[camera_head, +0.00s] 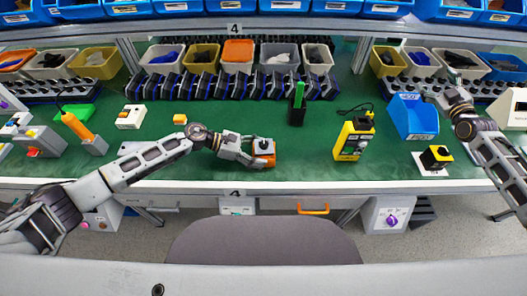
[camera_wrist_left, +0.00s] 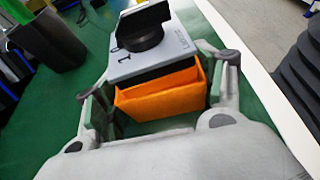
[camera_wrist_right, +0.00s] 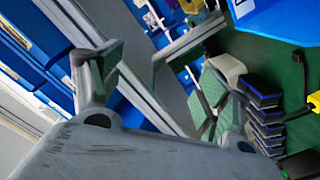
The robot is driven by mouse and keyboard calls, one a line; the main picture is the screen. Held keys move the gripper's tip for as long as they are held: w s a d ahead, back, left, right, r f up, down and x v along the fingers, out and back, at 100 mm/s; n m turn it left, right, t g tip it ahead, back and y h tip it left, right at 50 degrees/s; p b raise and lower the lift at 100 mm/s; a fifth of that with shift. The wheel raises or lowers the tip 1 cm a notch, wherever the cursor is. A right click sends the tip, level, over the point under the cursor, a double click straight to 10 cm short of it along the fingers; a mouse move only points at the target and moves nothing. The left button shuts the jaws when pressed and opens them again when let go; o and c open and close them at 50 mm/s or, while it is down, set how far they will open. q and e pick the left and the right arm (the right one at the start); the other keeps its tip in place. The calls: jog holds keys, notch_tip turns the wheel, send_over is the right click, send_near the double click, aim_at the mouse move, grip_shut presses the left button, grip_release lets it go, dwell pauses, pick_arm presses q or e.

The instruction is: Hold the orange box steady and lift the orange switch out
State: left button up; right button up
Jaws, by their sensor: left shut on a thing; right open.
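The orange box (camera_head: 265,160) is on the green table near its front edge. In the left wrist view the box (camera_wrist_left: 160,100) sits between the two fingers of my left gripper (camera_wrist_left: 162,92), which is shut on it. The rotary switch (camera_wrist_left: 150,52) has a grey top plate with a black knob. Its dark lower body goes down into the box, with an orange wall and a gap showing. In the head view my left gripper (camera_head: 256,150) partly covers the box. My right gripper (camera_head: 440,96) is open and empty, raised over the right side of the table.
A yellow and black device (camera_head: 354,139) and a blue bin (camera_head: 412,117) stand right of the box. A small yellow and black block (camera_head: 436,157) sits farther right.

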jog(key=w+a+r+n+g+y, duration=0.2)
jog(key=a+n+y, duration=0.15)
jog(key=a, duration=1.25)
jog(key=n+g+y, duration=0.4)
jog(key=n+g, duration=0.4)
jog(key=g, duration=0.8)
send_near(267, 144)
jog(key=shift+x, duration=1.1)
jog(key=shift+a, duration=0.25)
jog(key=shift+x, duration=3.8)
jog(key=shift+d+f, duration=0.1)
jog(key=shift+d, duration=0.05)
jog(key=c, duration=1)
